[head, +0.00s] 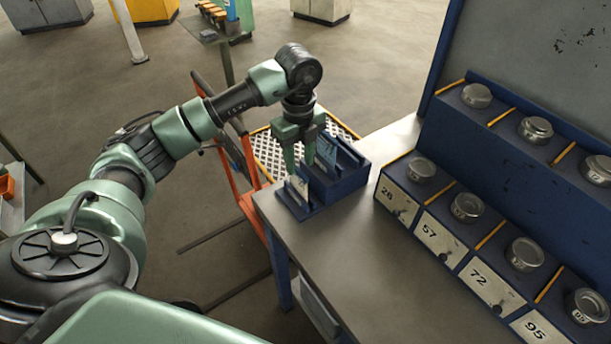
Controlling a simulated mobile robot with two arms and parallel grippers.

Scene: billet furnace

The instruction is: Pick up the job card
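A dark blue card box (345,184) stands on the corner of the grey table. A pale card (299,187) stands upright in its front slot, and a light blue card (327,149) stands farther back. I cannot tell from the print which is the job card. My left gripper (300,167) points down over the box, with its two fingers apart. Its tips are just above and behind the pale card, beside the blue one. I see nothing held between them. The fingers hide part of the box and cards. My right gripper is out of view.
A blue stepped rack (477,237) with round metal tins and numbered labels, such as 57 and 72, fills the table's right side. The grey tabletop (345,255) between is clear. An orange frame (246,190) stands left of the table.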

